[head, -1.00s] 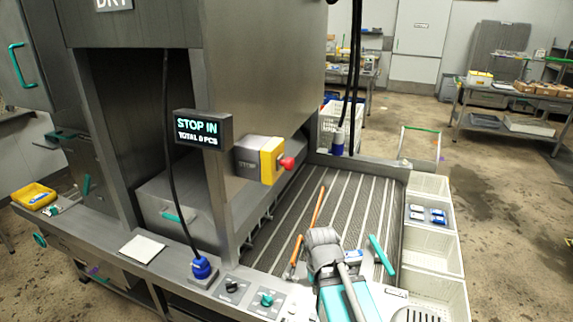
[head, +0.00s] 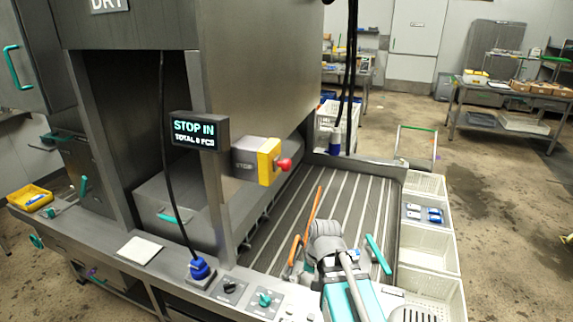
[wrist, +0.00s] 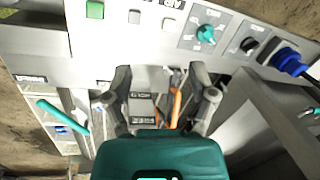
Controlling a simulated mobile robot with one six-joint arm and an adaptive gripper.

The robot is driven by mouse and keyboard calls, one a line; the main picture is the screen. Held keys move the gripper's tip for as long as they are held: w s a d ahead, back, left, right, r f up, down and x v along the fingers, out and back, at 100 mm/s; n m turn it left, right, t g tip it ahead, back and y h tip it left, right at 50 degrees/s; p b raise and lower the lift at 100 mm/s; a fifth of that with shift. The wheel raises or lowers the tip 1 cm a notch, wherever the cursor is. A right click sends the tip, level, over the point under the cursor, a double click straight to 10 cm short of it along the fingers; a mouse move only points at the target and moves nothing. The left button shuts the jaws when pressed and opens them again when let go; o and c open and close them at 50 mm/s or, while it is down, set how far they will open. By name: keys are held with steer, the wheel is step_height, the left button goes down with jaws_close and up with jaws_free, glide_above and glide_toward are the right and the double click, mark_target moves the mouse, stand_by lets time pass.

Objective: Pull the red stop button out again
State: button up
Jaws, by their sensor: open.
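The red stop button (head: 284,164) sticks out from the right face of a yellow housing (head: 268,162) on a grey box marked STOP, on the side of the machine. A small display (head: 200,131) beside it reads STOP IN and a total of 0 PCS. In the wrist view my gripper (wrist: 161,85) is open, its two grey fingers spread wide with nothing held between them. In the head view my arm is below and right of the button, clearly apart from it, and the fingers are largely hidden. The button is not in the wrist view.
The front panel carries a blue plug (head: 200,269) with a black cable and a teal knob (head: 264,299). An orange rod (head: 313,216) and a teal bar (head: 378,254) show over the slatted bed (head: 350,190). White bins (head: 428,246) line the right side. Space right of the button is open.

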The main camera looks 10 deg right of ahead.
steer(key=shift+o, duration=0.5)
steer(key=w+r+m+t+y+p, duration=0.1)
steer(key=w+r+m+y, duration=0.3)
steer(key=w+m, duration=0.1)
steer(key=shift+w+a+r+m+p, duration=0.3)
steer(key=shift+w+a+r+p, duration=0.1)
steer(key=shift+w, duration=0.4)
steer(key=m+t+y+p, duration=0.4)
steer(key=m+t+y, duration=0.2)
steer(key=m+y, duration=0.6)
glide_toward(290, 166)
steer(key=shift+s+d+r+m+h, duration=0.8)
steer(key=shift+s+d, duration=0.15)
steer(key=shift+d, duration=0.1)
steer(key=shift+a, duration=0.15)
steer(key=shift+w+x, duration=0.2)
steer(key=shift+x, duration=6.6)
